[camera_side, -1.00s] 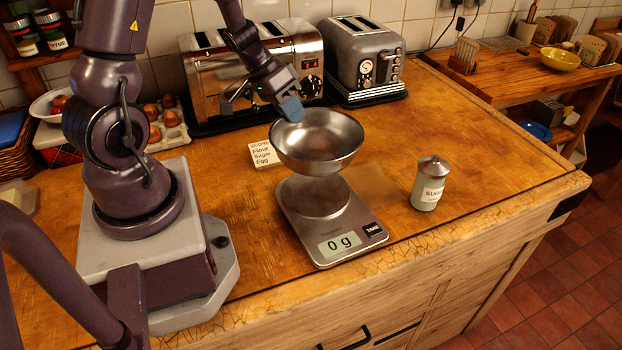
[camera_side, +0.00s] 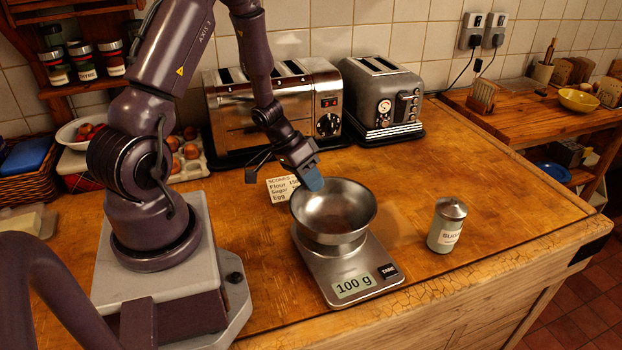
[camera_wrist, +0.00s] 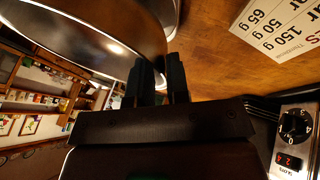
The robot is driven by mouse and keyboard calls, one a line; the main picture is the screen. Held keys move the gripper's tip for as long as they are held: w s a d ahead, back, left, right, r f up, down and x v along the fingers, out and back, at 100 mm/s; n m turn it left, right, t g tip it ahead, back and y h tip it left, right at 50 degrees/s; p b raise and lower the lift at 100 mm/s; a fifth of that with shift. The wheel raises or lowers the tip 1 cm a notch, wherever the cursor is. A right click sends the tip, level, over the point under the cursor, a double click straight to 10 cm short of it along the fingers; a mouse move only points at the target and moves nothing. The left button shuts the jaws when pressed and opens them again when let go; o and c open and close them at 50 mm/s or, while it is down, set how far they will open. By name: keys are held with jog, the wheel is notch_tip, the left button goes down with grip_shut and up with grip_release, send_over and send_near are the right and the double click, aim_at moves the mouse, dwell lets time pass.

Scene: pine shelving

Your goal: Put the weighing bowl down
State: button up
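The steel weighing bowl (camera_side: 335,212) sits on the plate of the kitchen scale (camera_side: 318,275), upright and looking level. No gap shows beneath it, and the display (camera_side: 354,286) reads 100 g. My gripper (camera_side: 314,180) is at the bowl's back left rim, its blue fingertip against the rim. In the wrist view, the bowl (camera_wrist: 110,30) fills the upper left. The two dark fingers of my gripper (camera_wrist: 161,80) stand close together with the rim between them. The bowl's underside is mostly hidden.
A sugar jar (camera_side: 447,226) stands right of the scale. Two toasters (camera_side: 270,112) (camera_side: 381,97) line the wall.

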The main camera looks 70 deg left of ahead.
jog(key=shift+o, duration=0.9)
jog(key=v, duration=1.2)
jog(key=w+d+r+t+y, duration=0.1)
jog(key=w+r+t+y, duration=0.25)
jog(key=r, duration=0.45)
jog(key=w+r+t+y, duration=0.2)
jog(key=w+r+y, duration=0.3)
jog(key=r, duration=0.2)
jog(key=s+d+r+m+g+h, duration=0.1)
jog(key=s+d+g+h, duration=0.1)
jog(key=s+d, duration=0.4)
jog(key=s+d+r+m+g+h, duration=0.1)
jog(key=s+d+g+h, duration=0.2)
jog(key=s+d, duration=0.4)
jog(key=d, duration=0.5)
jog(key=shift+d+m, duration=0.2)
jog(key=shift+m, duration=0.1)
